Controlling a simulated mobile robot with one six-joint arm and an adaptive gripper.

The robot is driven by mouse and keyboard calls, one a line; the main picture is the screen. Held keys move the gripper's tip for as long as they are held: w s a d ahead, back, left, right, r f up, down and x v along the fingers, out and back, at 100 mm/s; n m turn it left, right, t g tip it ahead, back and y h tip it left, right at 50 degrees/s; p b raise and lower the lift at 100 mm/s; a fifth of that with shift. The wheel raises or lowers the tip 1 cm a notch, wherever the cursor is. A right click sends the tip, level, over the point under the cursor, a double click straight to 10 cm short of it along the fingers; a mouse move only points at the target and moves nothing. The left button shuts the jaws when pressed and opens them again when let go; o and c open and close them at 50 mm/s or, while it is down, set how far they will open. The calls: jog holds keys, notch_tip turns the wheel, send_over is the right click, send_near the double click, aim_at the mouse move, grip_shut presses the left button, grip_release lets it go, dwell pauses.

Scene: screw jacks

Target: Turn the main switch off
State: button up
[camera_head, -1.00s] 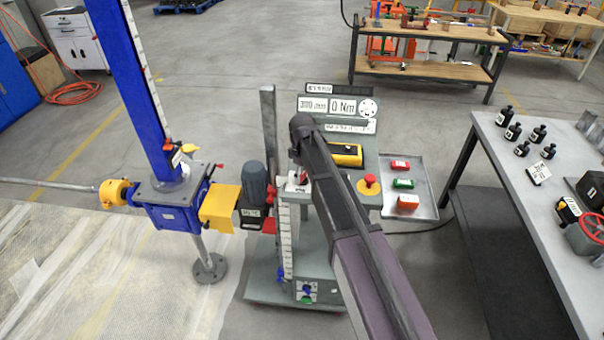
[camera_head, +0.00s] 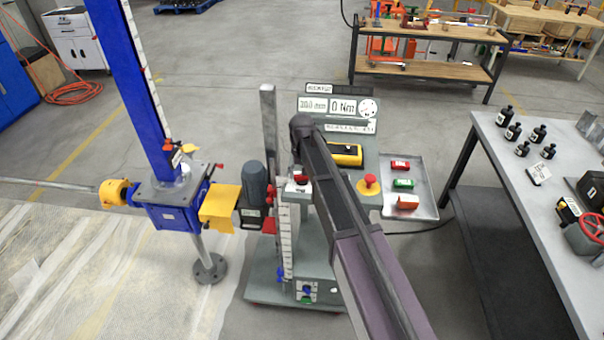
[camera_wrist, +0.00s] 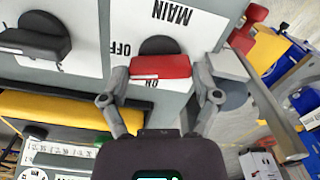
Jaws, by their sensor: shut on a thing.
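The main switch has a dark round knob (camera_wrist: 158,45) with a red handle (camera_wrist: 160,68). It sits on a white plate (camera_wrist: 190,28) marked MAIN, OFF and ON, upside down in the wrist view. The handle lies crosswise there, close to the ON mark, with OFF to its left. My gripper (camera_wrist: 160,84) has one finger on each side of the red handle and is shut on it. In the head view, the red handle (camera_head: 301,179) shows at the left edge of the console, and my arm hides much around it.
A second dark knob (camera_wrist: 36,38) is beside the main switch. A yellow device (camera_head: 346,155), a red emergency button (camera_head: 370,181) and a tray (camera_head: 424,205) with small boxes are to the right. The grey motor (camera_head: 253,183) and blue screw jack (camera_head: 172,210) are to the left.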

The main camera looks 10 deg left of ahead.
jog(key=shift+m, duration=1.7)
jog(key=o, duration=1)
jog(key=shift+c, duration=0.2)
